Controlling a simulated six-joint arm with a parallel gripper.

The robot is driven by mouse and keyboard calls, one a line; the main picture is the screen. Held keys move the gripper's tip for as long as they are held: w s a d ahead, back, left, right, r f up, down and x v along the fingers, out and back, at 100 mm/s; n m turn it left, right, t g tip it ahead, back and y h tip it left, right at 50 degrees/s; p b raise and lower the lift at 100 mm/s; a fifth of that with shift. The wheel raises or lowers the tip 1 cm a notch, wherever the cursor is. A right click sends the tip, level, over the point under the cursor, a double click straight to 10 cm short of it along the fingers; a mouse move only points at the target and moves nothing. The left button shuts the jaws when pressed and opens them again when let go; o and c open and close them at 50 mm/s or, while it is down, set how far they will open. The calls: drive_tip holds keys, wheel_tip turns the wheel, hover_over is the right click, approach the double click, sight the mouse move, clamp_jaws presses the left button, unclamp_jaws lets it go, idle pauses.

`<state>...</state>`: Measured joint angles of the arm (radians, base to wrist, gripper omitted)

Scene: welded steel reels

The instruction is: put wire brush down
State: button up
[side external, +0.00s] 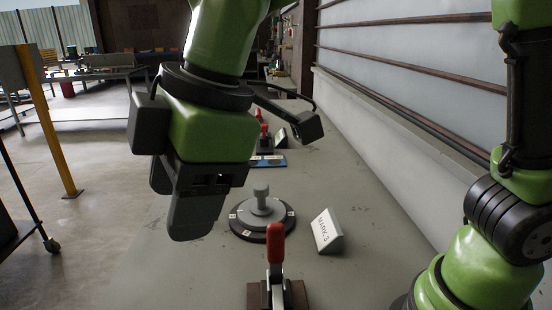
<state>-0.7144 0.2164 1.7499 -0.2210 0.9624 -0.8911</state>
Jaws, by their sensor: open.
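I cannot make out a wire brush for certain. A flat blue piece (268,162) with small dark and tan details lies on the grey bench behind the gripper. It is too small to tell whether it is the brush or a holder.
A grey reel (262,212) with a knob stands on a dark round base. A "MARK-3" sign (327,232) is right of it. A red-handled clamp (275,255) stands in front, another (264,135) farther back. The grey bench (370,265) has free room at right, before the wall.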

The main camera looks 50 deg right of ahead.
drive_tip(key=s+d+r+m+t, duration=0.1)
drive_tip(key=s+d+m+t, duration=0.1)
drive_tip(key=s+d+m, duration=0.3)
drive_tip(key=s+d+r+m+t, duration=0.1)
drive_tip(key=s+d+m, duration=0.4)
drive_tip(key=d+m, duration=0.9)
drive_tip(key=shift+s+d+r+t+h, duration=0.2)
drive_tip(key=shift+s+r+t+h, duration=0.15)
drive_tip(key=shift+t, duration=0.35)
drive_tip(key=shift+o, duration=0.4)
